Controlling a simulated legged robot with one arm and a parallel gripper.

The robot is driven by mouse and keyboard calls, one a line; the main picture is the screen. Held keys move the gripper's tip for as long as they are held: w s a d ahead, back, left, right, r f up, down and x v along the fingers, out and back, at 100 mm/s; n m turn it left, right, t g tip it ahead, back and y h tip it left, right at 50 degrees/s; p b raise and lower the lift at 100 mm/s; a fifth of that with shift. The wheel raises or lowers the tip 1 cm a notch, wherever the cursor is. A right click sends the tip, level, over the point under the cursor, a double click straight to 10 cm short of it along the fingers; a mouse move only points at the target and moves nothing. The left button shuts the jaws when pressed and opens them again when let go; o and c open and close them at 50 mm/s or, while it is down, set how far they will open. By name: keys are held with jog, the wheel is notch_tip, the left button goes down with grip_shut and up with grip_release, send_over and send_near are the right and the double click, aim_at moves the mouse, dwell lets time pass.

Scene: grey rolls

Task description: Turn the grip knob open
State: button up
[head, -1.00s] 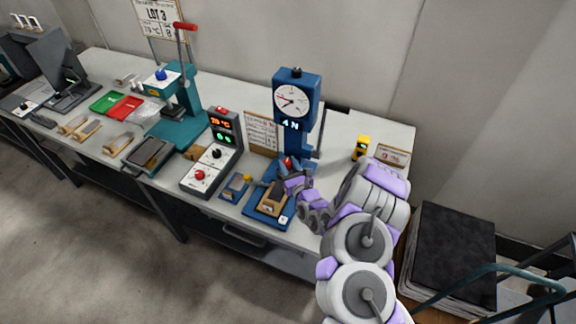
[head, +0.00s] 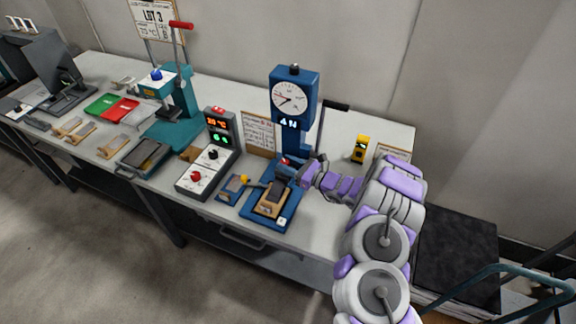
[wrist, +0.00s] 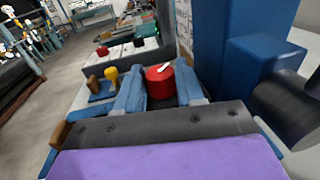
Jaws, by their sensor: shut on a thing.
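The red grip knob (wrist: 158,82) has a pale line on its top and sits between the two blue-grey fingers of my gripper (wrist: 160,90) in the wrist view. In the head view the knob (head: 286,160) shows small at the foot of the blue tester (head: 298,140), with my gripper (head: 291,169) at it from the right. My gripper is shut on the knob. The tester has a round white dial (head: 290,97) and a display reading "4 N". The undersides of the knob and fingertips are hidden.
A wooden block with a dark top (head: 271,199) lies on the tester's blue base. A small blue stand with a yellow knob (head: 235,187) and a control box (head: 208,165) are to the left. A black-handled lever (head: 335,106) rises behind my gripper; a yellow device (head: 360,148) stands right.

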dwell(0.4)
jog(key=o, duration=1)
jog(key=shift+o, duration=0.2)
jog(key=p+v, duration=0.3)
jog(key=v, duration=1.4)
jog(key=shift+d, duration=0.25)
jog(key=shift+w, duration=0.1)
